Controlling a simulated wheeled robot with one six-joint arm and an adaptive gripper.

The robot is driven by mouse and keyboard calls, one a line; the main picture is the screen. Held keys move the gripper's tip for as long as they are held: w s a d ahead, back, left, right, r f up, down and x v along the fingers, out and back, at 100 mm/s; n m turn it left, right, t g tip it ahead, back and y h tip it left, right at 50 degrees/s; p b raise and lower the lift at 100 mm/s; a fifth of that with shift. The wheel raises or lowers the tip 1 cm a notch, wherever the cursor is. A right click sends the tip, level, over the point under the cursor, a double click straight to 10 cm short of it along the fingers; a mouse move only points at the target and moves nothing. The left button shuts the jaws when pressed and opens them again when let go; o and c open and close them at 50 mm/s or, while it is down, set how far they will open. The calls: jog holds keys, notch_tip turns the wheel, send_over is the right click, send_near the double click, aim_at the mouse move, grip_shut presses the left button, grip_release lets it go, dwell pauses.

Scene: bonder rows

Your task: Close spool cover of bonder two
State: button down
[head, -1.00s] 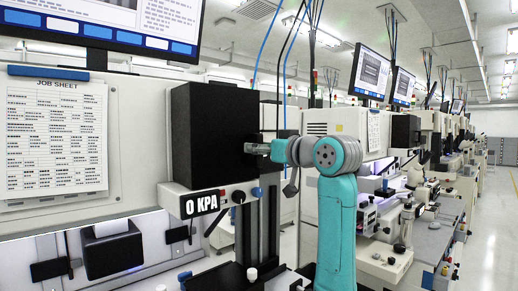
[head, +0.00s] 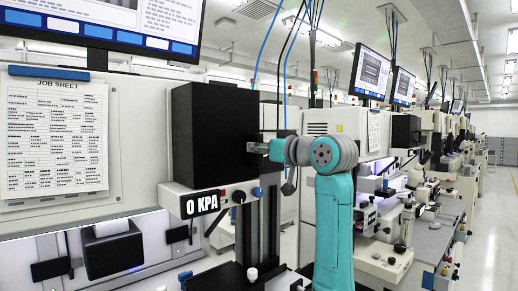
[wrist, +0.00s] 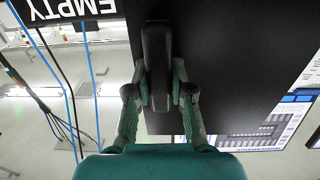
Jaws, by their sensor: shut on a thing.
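The spool cover (head: 212,135) is a black box-like cover on the front of the near machine in the head view. In the wrist view its flat dark face (wrist: 240,50) fills the upper middle and right. A black upright handle (wrist: 157,60) stands out from that face. My gripper (wrist: 160,85) is shut on this handle, one finger on each side. In the head view my gripper (head: 262,147) reaches the right side of the cover from the right. The handle is hidden there. I cannot tell from these views whether the cover is fully shut.
A "0 KPA" gauge panel (head: 205,203) sits just below the cover. A job sheet (head: 55,140) hangs at left. Blue and black cables (head: 275,60) hang behind the arm. More machines (head: 400,170) line the row, with open floor (head: 490,220) at right.

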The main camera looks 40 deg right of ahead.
jog(key=c, duration=1)
grip_release()
jog(key=shift+s, duration=0.1)
jog(key=s, duration=1.1)
jog(key=shift+s, duration=0.4)
jog(key=shift+s, duration=0.1)
